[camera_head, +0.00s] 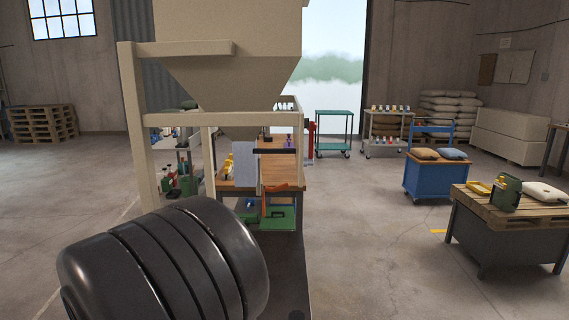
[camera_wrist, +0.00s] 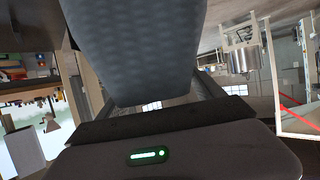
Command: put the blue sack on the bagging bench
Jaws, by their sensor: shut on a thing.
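A large blue-grey thing with a woven texture, which looks like a sack (camera_wrist: 135,45), fills the top middle of the wrist view. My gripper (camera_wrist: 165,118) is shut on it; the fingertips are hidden. In the head view I cannot make out the gripper or the held thing. A bench (camera_head: 485,207) with a slatted wooden top at the right looks like the bagging bench. A cream sack (camera_head: 544,192), a green device (camera_head: 506,193) and a yellow item (camera_head: 479,187) are on it. A blue-grey sack (camera_head: 453,154) lies on the blue cart (camera_head: 428,180), beside a brown one (camera_head: 425,154).
A beige hopper frame (camera_head: 137,130) stands close ahead on the left. Behind it is a wood-topped table (camera_head: 282,180) with small items. Shelved trolleys (camera_head: 334,128) and stacked sacks (camera_head: 450,108) are farther back. The floor between the hopper and the right bench (camera_head: 365,230) is clear.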

